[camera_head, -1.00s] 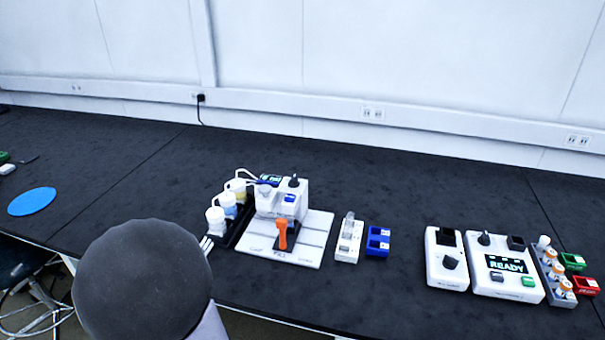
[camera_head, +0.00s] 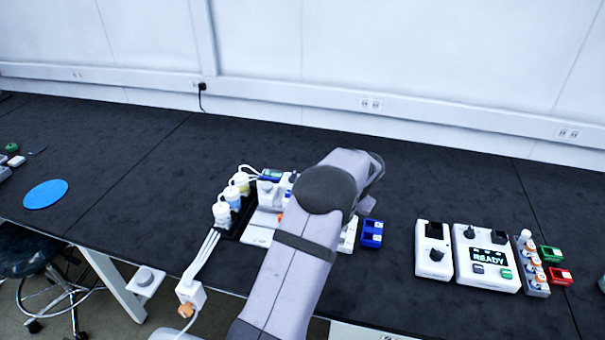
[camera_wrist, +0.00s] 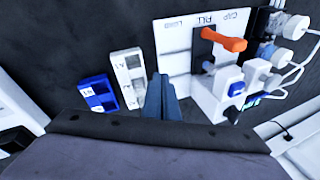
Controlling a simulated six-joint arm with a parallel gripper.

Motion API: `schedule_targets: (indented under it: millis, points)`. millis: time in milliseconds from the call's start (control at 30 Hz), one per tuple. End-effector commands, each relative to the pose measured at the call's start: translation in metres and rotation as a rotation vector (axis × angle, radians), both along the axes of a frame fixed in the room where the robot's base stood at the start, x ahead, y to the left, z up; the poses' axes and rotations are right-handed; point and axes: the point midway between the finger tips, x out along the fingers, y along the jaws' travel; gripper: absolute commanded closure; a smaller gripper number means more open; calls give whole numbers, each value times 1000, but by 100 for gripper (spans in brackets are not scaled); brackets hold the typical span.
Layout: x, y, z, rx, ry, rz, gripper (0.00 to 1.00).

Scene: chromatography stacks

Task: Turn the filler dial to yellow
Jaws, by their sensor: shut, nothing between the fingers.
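The filler is a white machine (camera_wrist: 210,100) with an orange lever (camera_wrist: 222,40) and a blue button (camera_wrist: 237,88). Its black dial (camera_wrist: 232,114) shows in the wrist view, right of my gripper. Any colour marks around the dial are too small to read. In the head view my arm covers much of the filler (camera_head: 266,190) and its lever. My gripper (camera_wrist: 162,82) is shut and empty in the wrist view, above the bench beside the filler's base plate, apart from the dial. In the head view its fingers are hidden behind my arm.
Bottles (camera_head: 232,198) stand in a black rack left of the filler. A white holder (camera_wrist: 128,75) and a blue tray (camera_wrist: 97,92) lie beside it. Devices with a READY display (camera_head: 488,258) stand farther right. The bench behind is clear.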

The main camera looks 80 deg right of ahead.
Motion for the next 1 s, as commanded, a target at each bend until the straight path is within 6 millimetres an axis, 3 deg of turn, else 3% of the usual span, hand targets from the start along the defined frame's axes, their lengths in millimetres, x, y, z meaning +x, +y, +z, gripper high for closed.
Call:
schedule_targets:
  millis: [33,100,267,500,767,1000]
  points:
    - [3,-25,23,-68,-16,16,100]
    - [9,-51,57,-157,-38,47,100]
    - [29,-83,118,-309,-93,160,100]
    - [41,-72,118,-333,-99,317,100]
    - [43,-73,115,-339,-92,332,100]
    - [54,-81,99,-336,-93,331,100]
